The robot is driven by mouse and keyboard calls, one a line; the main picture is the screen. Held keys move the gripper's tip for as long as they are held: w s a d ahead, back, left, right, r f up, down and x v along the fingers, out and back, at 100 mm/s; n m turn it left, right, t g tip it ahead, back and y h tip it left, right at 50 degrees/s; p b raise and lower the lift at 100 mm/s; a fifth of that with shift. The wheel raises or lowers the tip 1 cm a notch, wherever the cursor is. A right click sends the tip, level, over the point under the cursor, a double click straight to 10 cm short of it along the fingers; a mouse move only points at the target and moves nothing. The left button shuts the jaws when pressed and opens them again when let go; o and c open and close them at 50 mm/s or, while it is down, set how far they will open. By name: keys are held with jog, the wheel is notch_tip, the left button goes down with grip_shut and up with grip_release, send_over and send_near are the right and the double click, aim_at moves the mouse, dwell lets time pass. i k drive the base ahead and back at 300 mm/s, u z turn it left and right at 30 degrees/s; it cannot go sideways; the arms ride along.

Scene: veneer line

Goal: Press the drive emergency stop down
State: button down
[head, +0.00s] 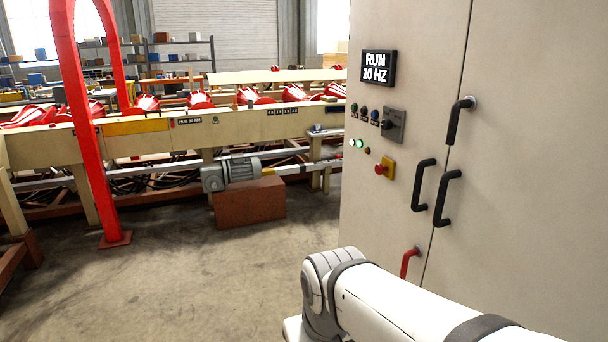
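The emergency stop (380,169) is a red mushroom button on a yellow plate, on the left door of a beige control cabinet (432,60). From this angle it stands out from its plate; whether it is pressed cannot be told. A display (378,69) at the top reads RUN 10 HZ. My white arm reaches in from the lower right, below the stop and apart from it. My gripper is not in view.
Black door handles (447,198) and a red handle (409,262) stick out from the cabinet. A conveyor line (150,132) with a grey motor (230,172) and a red post (85,130) stand to the left. The concrete floor (240,265) before the cabinet is clear.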

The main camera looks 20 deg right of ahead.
aim_at(379, 169)
jog(key=z, duration=0.15)
jog(key=i, duration=0.95)
jog(key=u, duration=0.1)
